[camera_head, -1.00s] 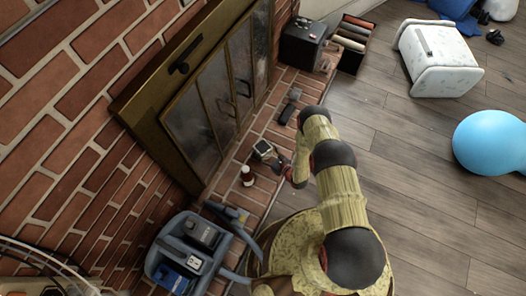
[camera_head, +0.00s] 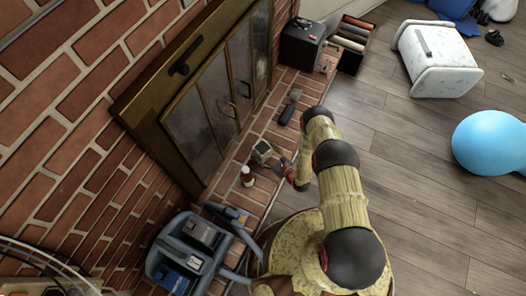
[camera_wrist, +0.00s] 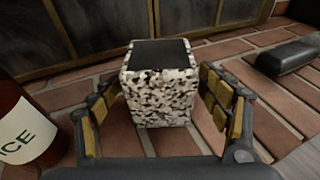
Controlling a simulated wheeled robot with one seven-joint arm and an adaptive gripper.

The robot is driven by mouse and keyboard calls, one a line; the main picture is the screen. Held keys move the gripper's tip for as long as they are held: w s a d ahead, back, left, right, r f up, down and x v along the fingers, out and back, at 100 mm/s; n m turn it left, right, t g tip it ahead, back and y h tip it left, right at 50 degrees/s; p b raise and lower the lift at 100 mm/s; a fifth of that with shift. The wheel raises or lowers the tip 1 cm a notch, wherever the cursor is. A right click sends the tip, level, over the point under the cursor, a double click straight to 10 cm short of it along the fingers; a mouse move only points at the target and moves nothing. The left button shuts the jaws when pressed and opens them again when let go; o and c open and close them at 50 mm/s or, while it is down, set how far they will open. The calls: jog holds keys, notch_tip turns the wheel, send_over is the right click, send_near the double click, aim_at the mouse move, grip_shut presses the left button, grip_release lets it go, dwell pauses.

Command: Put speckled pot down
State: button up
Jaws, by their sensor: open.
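The speckled pot (camera_wrist: 160,88) is a squarish black-and-white block with a dark top. In the wrist view it sits upright on the brick hearth (camera_wrist: 262,70), between the spread fingers of my gripper (camera_wrist: 165,110). The finger pads stand on both sides of it, and a gap shows at the right pad; I cannot tell whether the left pad touches. In the head view the pot (camera_head: 262,152) is small, at the end of my arm on the hearth, and my gripper (camera_head: 276,160) is partly hidden there.
A dark red bottle with a white label (camera_wrist: 26,125) stands close on the left. A dark tool (camera_wrist: 285,58) lies to the right. The glass fireplace doors (camera_head: 215,95) rise behind. A grey-blue caddy (camera_head: 190,250) is at lower left.

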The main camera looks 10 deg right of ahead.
jog(key=p+v, duration=0.3)
jog(key=v, duration=0.7)
jog(key=shift+s+d+r, duration=0.1)
jog(key=shift+d+r, duration=0.05)
jog(key=shift+r, duration=0.1)
jog(key=w+a+r+n+g+y, duration=0.25)
jog(key=w+r, duration=0.25)
jog(key=r, duration=0.5)
jog(key=w+a+r+n+g+y, duration=0.1)
jog(key=w+a+r+n+y, duration=0.2)
jog(key=r, duration=0.8)
jog(key=s+a+r+n+g, duration=0.15)
jog(key=r+n+g, duration=0.3)
jog(key=r, duration=0.75)
jog(key=s+a+r+n+g, duration=0.1)
jog(key=a+r+n+g, duration=0.2)
jog(key=r+n, duration=0.55)
jog(key=s+d+r+n+g+h, duration=0.1)
jog(key=s+r+n+h, duration=0.2)
jog(key=s+r, duration=0.5)
jog(key=s+d+r+n+g+h, duration=0.1)
jog(key=s+d+r+n+h, duration=0.3)
jog(key=r, duration=0.7)
jog(key=s+d+r+n+t+h, duration=0.3)
jog(key=s+d+r+t+h, duration=0.3)
jog(key=s+d+r, duration=0.4)
jog(key=s+r, duration=0.2)
jog(key=s, duration=0.2)
jog(key=shift+n+h, duration=0.35)
